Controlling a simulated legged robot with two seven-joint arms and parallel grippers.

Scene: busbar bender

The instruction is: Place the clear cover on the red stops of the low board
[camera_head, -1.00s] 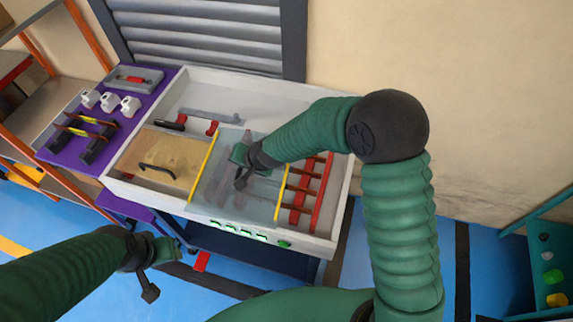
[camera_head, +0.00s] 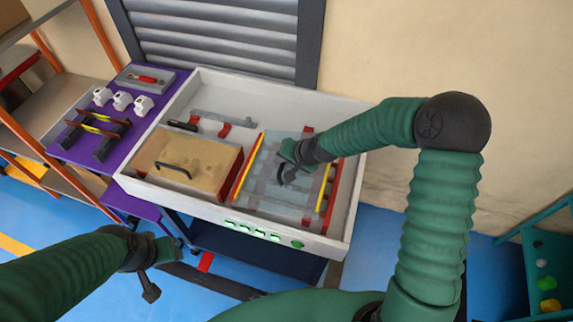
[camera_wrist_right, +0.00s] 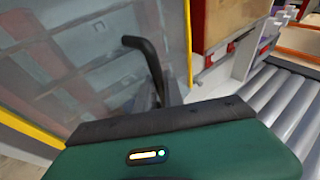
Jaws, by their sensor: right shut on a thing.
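My right gripper (camera_head: 284,164) is shut on the dark handle of the clear cover (camera_head: 262,190). The cover is a see-through sheet with a yellow strip along its left and right edges. In the head view it lies over the low board, whose red stops (camera_head: 335,178) show at its right side; another red end shows beyond its far edge. I cannot tell whether the cover touches the stops. In the right wrist view the black handle (camera_wrist_right: 150,55) rises at the gripper, and blurred bars show through the cover (camera_wrist_right: 85,60). My left gripper (camera_head: 160,262) hangs empty over the floor; its jaw gap is unclear.
A wooden box-like cover (camera_head: 188,160) with a black handle stands just left of the clear cover in the white tray (camera_head: 345,110). A purple panel (camera_head: 150,120) with white blocks and dark holders is at the left. Green lights line the tray's front wall.

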